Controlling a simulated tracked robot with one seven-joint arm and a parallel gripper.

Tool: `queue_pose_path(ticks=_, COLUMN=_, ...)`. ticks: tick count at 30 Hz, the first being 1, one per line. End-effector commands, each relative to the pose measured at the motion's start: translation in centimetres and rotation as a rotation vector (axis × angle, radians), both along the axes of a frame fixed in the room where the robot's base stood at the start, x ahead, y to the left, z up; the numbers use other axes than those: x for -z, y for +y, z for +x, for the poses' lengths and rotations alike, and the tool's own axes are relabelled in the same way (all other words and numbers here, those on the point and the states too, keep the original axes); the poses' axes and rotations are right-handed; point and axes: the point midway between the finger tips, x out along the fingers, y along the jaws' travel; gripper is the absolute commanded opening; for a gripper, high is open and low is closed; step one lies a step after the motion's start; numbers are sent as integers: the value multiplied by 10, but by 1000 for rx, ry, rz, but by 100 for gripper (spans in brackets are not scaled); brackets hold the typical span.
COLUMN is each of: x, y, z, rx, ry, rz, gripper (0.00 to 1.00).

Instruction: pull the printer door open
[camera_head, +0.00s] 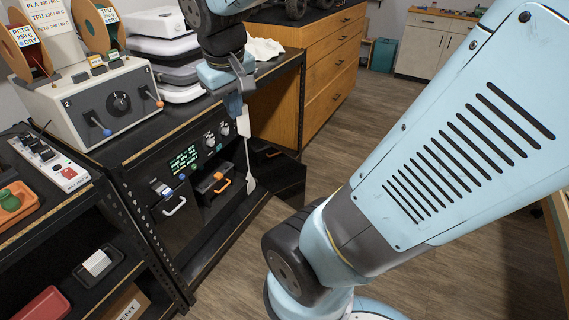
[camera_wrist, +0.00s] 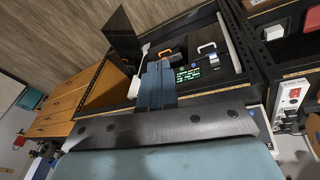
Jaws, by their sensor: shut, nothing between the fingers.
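The printer (camera_head: 190,165) is a dark unit low in the black rack, with a green-lit display and knobs; its front also shows in the wrist view (camera_wrist: 187,75). A dark glossy panel (camera_head: 280,170), which looks like its door, stands out to the right of the front; in the wrist view the panel (camera_wrist: 122,35) stands up at upper left. A pale vertical bar (camera_head: 247,150) is beside it. My gripper (camera_head: 234,106) is shut and empty, pointing down in front of the rack's top edge; the wrist view shows its fingers (camera_wrist: 157,80) together. I cannot tell whether it touches anything.
A grey box with spools (camera_head: 105,98) and stacked cases (camera_head: 165,50) stand on the rack top. Wooden drawers (camera_head: 325,55) are behind. Inside the printer front are an orange handle (camera_head: 222,187) and a white handle (camera_head: 174,207).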

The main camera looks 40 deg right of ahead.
Motion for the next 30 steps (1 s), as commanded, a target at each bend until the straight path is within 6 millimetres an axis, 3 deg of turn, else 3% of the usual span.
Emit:
queue_pose_path(ticks=12, x=65, y=-48, z=58, rx=-50, ry=310, rz=-223, gripper=0)
queue_pose_path(ticks=30, x=176, y=-113, z=126, rx=-201, ry=709, rz=-575, gripper=0)
